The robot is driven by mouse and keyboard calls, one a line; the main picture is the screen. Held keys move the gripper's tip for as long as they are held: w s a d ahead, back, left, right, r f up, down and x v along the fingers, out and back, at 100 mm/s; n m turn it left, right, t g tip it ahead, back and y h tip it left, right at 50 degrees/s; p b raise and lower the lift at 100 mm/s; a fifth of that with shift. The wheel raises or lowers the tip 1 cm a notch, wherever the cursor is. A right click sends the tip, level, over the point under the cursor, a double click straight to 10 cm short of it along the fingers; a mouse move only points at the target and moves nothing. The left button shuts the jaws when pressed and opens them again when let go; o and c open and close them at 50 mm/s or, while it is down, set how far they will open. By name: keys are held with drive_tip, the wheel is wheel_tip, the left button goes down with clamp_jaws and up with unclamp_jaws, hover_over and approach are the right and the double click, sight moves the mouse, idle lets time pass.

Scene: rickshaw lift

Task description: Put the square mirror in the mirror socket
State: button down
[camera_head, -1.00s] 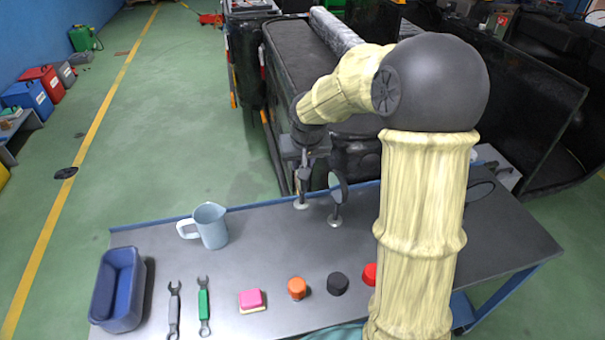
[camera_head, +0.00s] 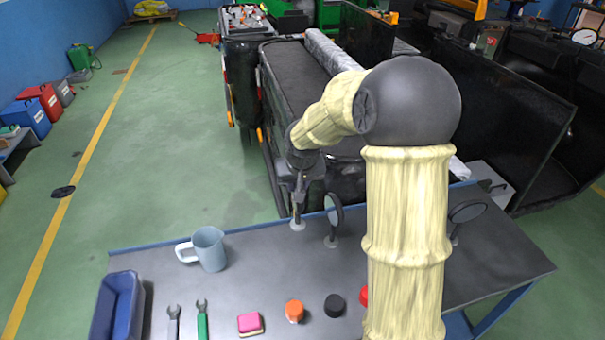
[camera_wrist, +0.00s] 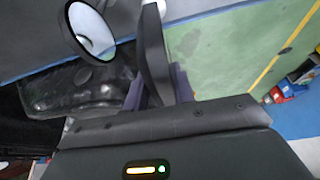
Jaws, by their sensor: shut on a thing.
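My gripper (camera_head: 299,197) is at the back edge of the table, pointing down. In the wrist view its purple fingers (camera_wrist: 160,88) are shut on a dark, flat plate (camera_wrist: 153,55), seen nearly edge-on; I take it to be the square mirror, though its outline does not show.
A round mirror on a stand (camera_head: 334,214) is close to the gripper's right; it also shows in the wrist view (camera_wrist: 92,30). Another round mirror (camera_head: 467,212) stands further right. A mug (camera_head: 210,250), blue bin (camera_head: 119,305), wrenches and coloured knobs occupy the front and left of the grey table (camera_head: 265,270).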

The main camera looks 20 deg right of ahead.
drive_tip(key=p, duration=0.5)
drive_tip(key=shift+w+a+p, duration=0.15)
drive_tip(key=shift+a+p, duration=0.1)
drive_tip(key=shift+p, duration=0.1)
drive_tip(key=p, duration=0.3)
drive_tip(key=shift+s+f, duration=0.2)
drive_tip(key=shift+f, duration=0.05)
drive_tip(key=p, duration=0.4)
drive_tip(key=shift+s+f, duration=0.2)
drive_tip(key=shift+s, duration=0.2)
drive_tip(key=s+p, duration=0.1)
drive_tip(key=p, duration=0.2)
drive_tip(key=s+p, duration=0.1)
drive_tip(key=p, duration=0.2)
drive_tip(key=shift+d+f+n, duration=0.1)
drive_tip(key=shift+d+n, duration=0.15)
drive_tip(key=shift+n, duration=0.05)
drive_tip(key=shift+s+f, duration=0.1)
drive_tip(key=shift+f, duration=0.1)
drive_tip(key=shift+f, duration=0.15)
